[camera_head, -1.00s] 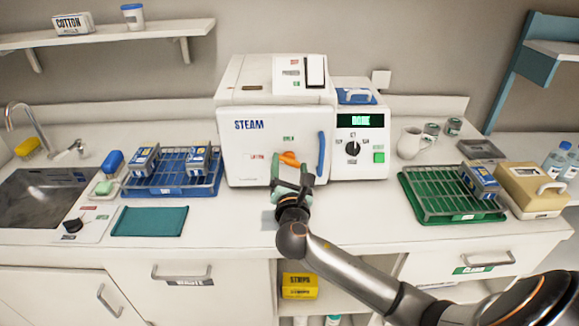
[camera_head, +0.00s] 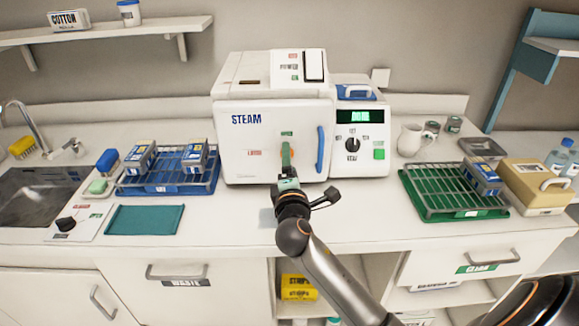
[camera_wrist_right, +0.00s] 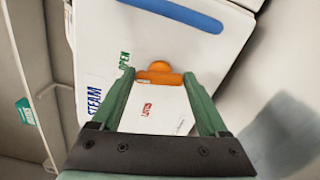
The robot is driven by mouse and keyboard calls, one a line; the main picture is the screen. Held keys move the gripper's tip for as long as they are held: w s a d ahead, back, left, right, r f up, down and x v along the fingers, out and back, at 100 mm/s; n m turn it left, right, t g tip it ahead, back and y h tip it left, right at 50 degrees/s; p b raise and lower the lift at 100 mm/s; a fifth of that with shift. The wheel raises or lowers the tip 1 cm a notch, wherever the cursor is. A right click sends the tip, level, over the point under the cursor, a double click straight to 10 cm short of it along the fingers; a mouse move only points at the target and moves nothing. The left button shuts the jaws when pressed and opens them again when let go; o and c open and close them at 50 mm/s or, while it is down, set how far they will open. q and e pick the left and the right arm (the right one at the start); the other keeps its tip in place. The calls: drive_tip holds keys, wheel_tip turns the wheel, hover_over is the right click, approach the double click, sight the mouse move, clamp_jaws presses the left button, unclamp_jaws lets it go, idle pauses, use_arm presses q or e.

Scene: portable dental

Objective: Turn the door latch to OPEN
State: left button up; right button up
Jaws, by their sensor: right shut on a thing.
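The steam sterilizer (camera_head: 245,155) is a white box with a closed front door. On its door is the orange latch (camera_head: 286,154), which looks upright below the green OPEN label (camera_head: 287,133). The red label (camera_head: 254,153) is left of the latch. My right gripper (camera_head: 288,172) is at the latch, its fingers shut on it. In the right wrist view, the orange latch (camera_wrist_right: 160,74) sits between the two green fingertips (camera_wrist_right: 158,78), with the OPEN label (camera_wrist_right: 125,62) beside the left finger. Part of the latch is hidden by the gripper in the head view.
A blue door handle (camera_head: 320,149) is right of the latch. A control unit (camera_head: 361,160) with a green display stands beside the sterilizer. A blue rack (camera_head: 168,189) is left and a green rack (camera_head: 452,211) right. The counter in front is mostly clear.

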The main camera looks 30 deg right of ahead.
use_arm(q)
drive_tip(key=shift+f+b, duration=0.35)
drive_tip(key=shift+f, duration=0.1)
use_arm(e)
drive_tip(key=shift+f+m, duration=0.15)
drive_tip(key=shift+m, duration=0.95)
drive_tip(key=o, duration=1.2)
drive_tip(key=shift+o, duration=0.2)
use_arm(q)
drive_tip(key=shift+a, duration=0.1)
